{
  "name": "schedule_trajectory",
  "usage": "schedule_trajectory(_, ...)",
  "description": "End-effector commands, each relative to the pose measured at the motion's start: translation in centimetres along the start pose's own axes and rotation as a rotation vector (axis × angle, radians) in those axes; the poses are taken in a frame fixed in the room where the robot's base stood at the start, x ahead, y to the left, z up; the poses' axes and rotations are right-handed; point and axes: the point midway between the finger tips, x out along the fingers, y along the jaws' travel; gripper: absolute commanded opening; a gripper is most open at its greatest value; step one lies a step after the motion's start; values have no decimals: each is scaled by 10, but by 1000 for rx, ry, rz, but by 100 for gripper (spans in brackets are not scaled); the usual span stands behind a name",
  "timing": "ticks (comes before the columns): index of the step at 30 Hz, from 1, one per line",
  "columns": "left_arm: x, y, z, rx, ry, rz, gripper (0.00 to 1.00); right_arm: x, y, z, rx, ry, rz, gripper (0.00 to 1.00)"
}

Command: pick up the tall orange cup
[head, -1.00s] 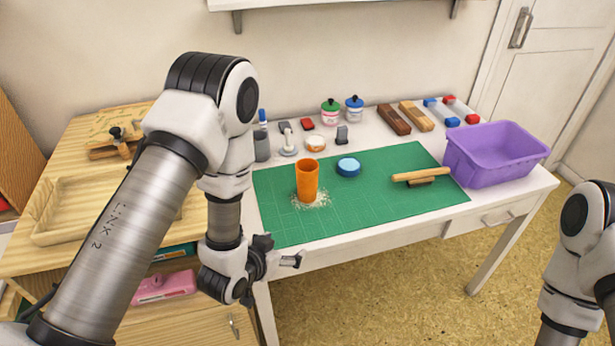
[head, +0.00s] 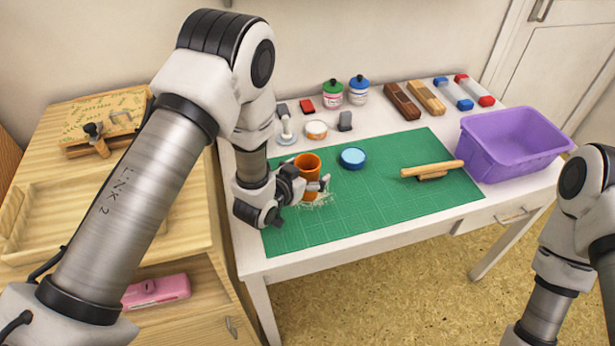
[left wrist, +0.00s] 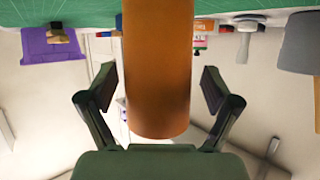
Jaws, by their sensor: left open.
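The tall orange cup (head: 308,170) stands upright on the green mat (head: 370,215), partly hidden in the head view by my left gripper (head: 307,190). In the left wrist view the cup (left wrist: 158,70) appears upside down and large, between the two open fingers of my left gripper (left wrist: 158,92). A gap shows on each side of the cup, so the fingers do not press on it. My right arm shows at the right edge of the head view, but its gripper is out of the picture.
Pale shavings (head: 328,192) lie around the cup's base. Stamps and jars line the back. The mat's front is clear.

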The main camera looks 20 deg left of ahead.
Motion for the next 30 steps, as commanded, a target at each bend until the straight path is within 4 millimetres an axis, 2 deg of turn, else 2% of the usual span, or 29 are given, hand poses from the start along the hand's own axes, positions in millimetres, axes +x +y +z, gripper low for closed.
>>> schedule_trajectory(6, 3, 0, 1, -1, -1, 0, 89, 0, 0, 0, 0, 0, 0, 40)
schedule_trajectory(7, 3, 0, 1, 0, -1, 0, 82, 0, 0, 0, 0, 0, 0, 40)
schedule_trajectory(11, 3, 0, 1, 0, -1, 0, 36, 0, 0, 0, 0, 0, 0, 40)
schedule_trajectory(12, 3, 0, 1, 0, -1, 1, 29, 0, 0, 0, 0, 0, 0, 40)
schedule_trajectory(23, 2, 0, 0, 0, -2, 1, 28, 0, 0, 0, 0, 0, 0, 40)
schedule_trajectory(26, 0, 0, -8, 0, -1, 1, 28, 1, 0, 0, 0, 0, 0, 40)
schedule_trajectory(30, -10, -1, -33, 1, 3, 1, 28, 2, 0, 0, 0, 0, 0, 40)
